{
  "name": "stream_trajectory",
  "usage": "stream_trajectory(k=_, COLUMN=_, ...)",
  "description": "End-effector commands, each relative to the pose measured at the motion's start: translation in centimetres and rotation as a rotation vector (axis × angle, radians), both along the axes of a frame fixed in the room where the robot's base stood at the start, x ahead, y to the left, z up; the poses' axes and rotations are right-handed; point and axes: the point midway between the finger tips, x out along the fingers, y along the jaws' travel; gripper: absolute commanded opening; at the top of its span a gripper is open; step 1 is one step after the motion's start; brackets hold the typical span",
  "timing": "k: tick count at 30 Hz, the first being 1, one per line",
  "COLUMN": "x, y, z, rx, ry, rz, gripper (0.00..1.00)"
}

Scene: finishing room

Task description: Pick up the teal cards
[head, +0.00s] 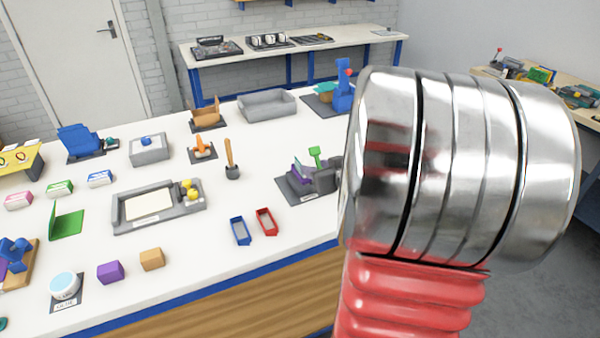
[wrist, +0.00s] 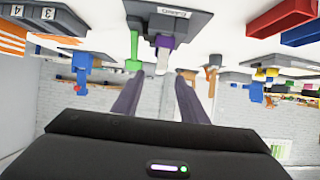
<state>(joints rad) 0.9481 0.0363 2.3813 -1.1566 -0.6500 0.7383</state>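My gripper (wrist: 158,78) shows in the wrist view with its two dark fingers apart and nothing between them. In the head view my arm hides it. The wrist picture is upside down. Beyond the fingers is a grey station with a green handle (wrist: 133,50) and a purple part. The same station (head: 325,180) seems to stand in the head view, partly behind my arm. I cannot make out cards that are clearly teal. Small white-topped blocks in pink (head: 18,200), green (head: 59,188) and blue (head: 99,178) lie at the left of the white table.
The white table (head: 280,228) also bears a grey framed tray (head: 118,220), a blue bin (head: 241,231), a red bin (head: 266,221), a purple block (head: 110,271) and a tan block (head: 152,259). Clear tabletop lies between them. A second bench (head: 240,59) stands behind.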

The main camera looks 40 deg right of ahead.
Motion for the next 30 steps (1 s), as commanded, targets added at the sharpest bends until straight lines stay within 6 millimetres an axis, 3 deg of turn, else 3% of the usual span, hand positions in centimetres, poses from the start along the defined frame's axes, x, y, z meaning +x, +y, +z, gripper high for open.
stream_trajectory(k=12, x=3.8, y=-1.1, z=-1.9, rx=0.002, ry=0.001, rz=0.000, gripper=0.39)
stream_trajectory(k=30, x=5.0, y=-1.3, z=-2.5, rx=0.002, ry=0.001, rz=0.000, gripper=0.39)
